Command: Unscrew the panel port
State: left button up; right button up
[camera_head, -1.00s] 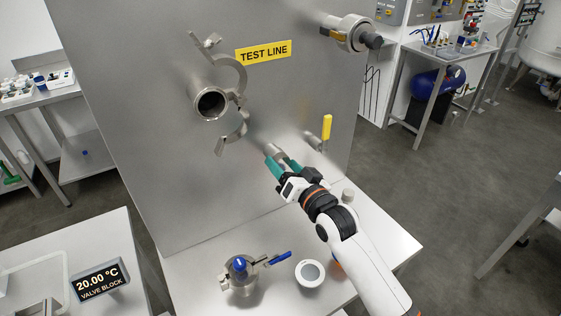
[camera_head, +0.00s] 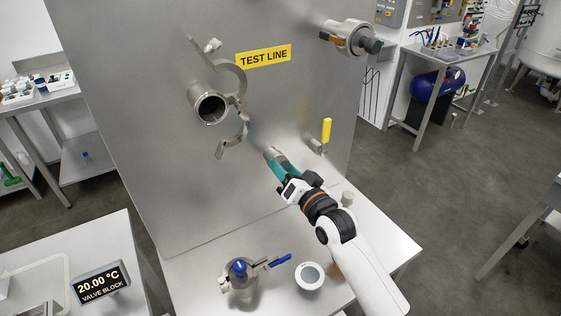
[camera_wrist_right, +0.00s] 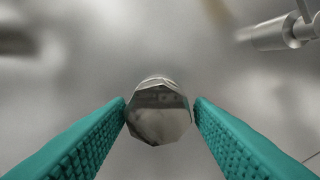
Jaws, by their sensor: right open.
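In the right wrist view the plug sits between the two teal ribbed fingers of my right gripper (camera_wrist_right: 160,117). The fingers are open, one on each side, with the plug very near or touching the left fingertip; contact is unclear. In the head view my right gripper (camera_head: 277,162) reaches up to the panel and largely hides the plug. My left gripper is not in view.
A valve with a yellow handle (camera_head: 326,130) sticks out just right of my gripper. An open pipe with a clamp (camera_head: 210,106) is at upper left. A blue-handled valve (camera_head: 240,275) and a white round dish (camera_head: 310,276) stand on the table below.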

jog(key=shift+r+m+p, duration=0.2)
jog(key=shift+m+p, duration=0.15)
jog(key=shift+m, duration=1.45)
jog(key=m+p, duration=0.2)
jog(key=m, duration=0.1)
jog(key=shift+m, duration=0.4)
jog(key=shift+f+m, duration=0.1)
jog(key=shift+m, duration=0.4)
jog(key=m+p, duration=0.1)
jog(key=m, duration=0.1)
jog(key=shift+m, duration=0.3)
jog(key=shift+m+p, duration=0.45)
jog(key=shift+m, duration=0.85)
jog(key=shift+f, duration=0.1)
jog(key=c, duration=1)
jog(key=shift+f+n, duration=0.1)
jog(key=shift+n, duration=0.6)
jog(key=shift+c, duration=0.2)
jog(key=n, duration=0.3)
jog(key=shift+n+b, duration=0.4)
